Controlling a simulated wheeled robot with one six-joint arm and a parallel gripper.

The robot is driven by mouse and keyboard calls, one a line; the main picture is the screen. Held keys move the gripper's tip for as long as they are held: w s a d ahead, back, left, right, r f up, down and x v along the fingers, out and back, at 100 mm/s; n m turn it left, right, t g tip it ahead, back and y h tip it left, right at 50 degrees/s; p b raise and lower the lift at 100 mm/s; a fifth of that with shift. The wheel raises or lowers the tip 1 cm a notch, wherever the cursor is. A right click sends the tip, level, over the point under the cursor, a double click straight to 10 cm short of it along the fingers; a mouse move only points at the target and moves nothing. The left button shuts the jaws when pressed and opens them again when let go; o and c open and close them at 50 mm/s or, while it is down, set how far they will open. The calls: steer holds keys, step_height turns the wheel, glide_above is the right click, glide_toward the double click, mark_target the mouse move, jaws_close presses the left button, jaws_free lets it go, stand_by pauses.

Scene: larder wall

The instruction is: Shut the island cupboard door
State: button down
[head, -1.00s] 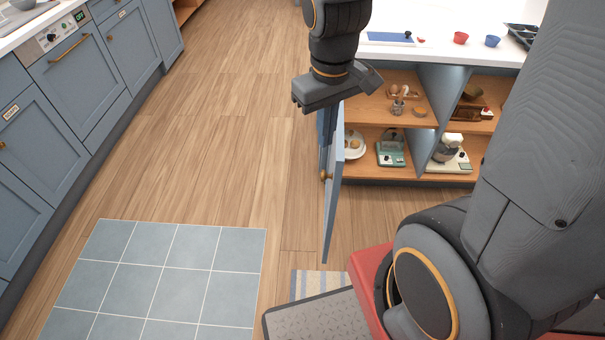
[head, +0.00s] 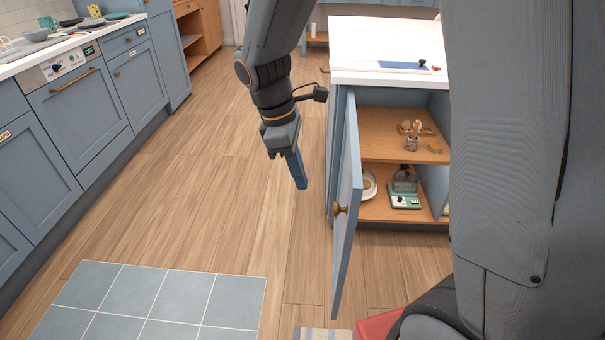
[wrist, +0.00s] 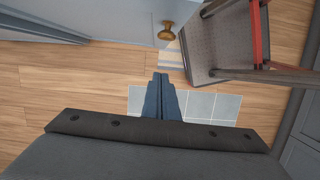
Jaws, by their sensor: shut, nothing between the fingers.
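The island cupboard door (head: 348,200) is a blue panel hinged at the island's left corner. It stands wide open, swung out towards me, with its round brass knob (head: 337,209) on the face turned left. My gripper (head: 301,186) is shut and empty, pointing down over the floor to the left of the door, apart from it. In the wrist view my shut fingers (wrist: 161,78) show below the door (wrist: 128,18) and its knob (wrist: 167,32). The cupboard's wooden shelves (head: 385,150) show through the opening.
The island worktop (head: 375,45) carries a blue board (head: 390,66). The shelves hold a green scale (head: 403,188), a white plate (head: 368,186) and a utensil pot (head: 412,142). Blue counters (head: 75,110) line the left. Wooden floor between is clear, with a blue tiled patch (head: 160,300) in front.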

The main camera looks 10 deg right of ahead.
mark_target(337, 209)
steer(key=s+d+f, duration=0.2)
steer(key=d+f, duration=0.3)
steer(key=f, duration=0.1)
steer(key=shift+d+f, duration=0.15)
steer(key=shift+f, duration=0.1)
steer(key=shift+d, duration=0.1)
